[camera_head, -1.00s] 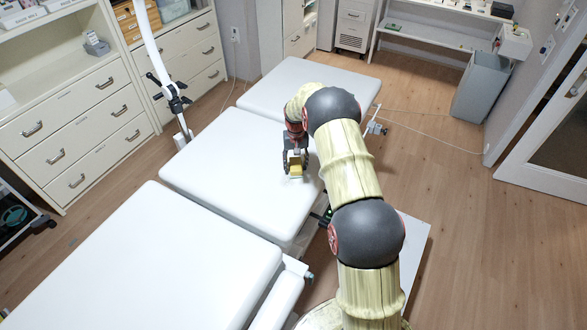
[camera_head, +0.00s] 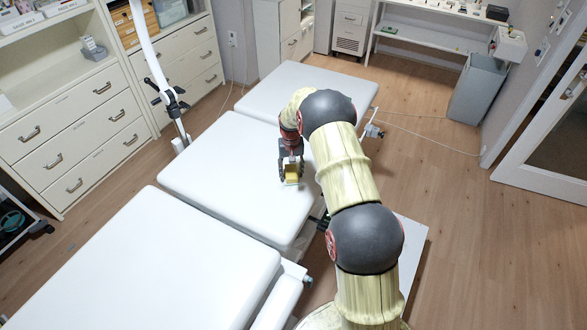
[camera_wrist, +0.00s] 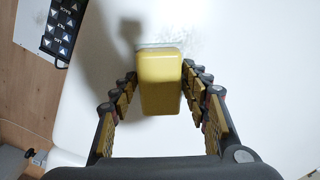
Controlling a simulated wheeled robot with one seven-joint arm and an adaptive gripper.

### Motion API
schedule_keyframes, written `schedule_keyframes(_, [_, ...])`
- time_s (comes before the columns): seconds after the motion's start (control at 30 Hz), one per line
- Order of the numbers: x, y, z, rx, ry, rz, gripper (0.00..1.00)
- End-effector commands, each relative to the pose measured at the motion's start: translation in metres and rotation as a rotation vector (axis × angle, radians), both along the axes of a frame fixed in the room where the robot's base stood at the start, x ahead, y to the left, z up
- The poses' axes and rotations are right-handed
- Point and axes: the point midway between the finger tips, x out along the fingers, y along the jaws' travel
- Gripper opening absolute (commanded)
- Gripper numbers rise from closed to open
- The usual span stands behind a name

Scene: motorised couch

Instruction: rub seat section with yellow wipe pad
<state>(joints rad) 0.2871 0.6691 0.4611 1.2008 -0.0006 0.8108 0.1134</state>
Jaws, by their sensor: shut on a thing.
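The yellow wipe pad (camera_wrist: 159,80) is between my gripper's two fingers in the wrist view, and my gripper (camera_wrist: 159,85) is shut on it. In the head view the pad (camera_head: 291,172) is at the middle, white seat section (camera_head: 225,165) of the couch, near its right edge. My gripper (camera_head: 291,165) points down over that section. A greyish speckled smudge (camera_wrist: 178,38) shows on the white surface just beyond the pad in the wrist view. I cannot tell if the pad presses on the surface.
A couch section (camera_head: 150,265) lies in front and another (camera_head: 305,90) behind. A white jointed stand (camera_head: 165,80) rises at the couch's left side. A black hand control with buttons (camera_wrist: 63,27) is beside the seat's edge. Open wooden floor (camera_head: 480,240) lies to the right.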

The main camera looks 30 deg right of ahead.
Motion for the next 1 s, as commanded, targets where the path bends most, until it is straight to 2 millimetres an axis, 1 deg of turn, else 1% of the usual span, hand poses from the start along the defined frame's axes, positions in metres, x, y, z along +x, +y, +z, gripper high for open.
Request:
schedule_keyframes(0.17, [-0.004, 0.005, -0.001, 0.001, 0.003, 0.000, 0.26])
schedule_keyframes(0.53, [-0.019, 0.028, -0.001, 0.001, 0.003, 0.001, 0.26])
schedule_keyframes(0.83, [-0.025, 0.037, -0.001, 0.001, 0.003, 0.000, 0.26])
schedule_keyframes(1.0, [-0.032, 0.048, 0.000, 0.001, 0.004, 0.001, 0.26])
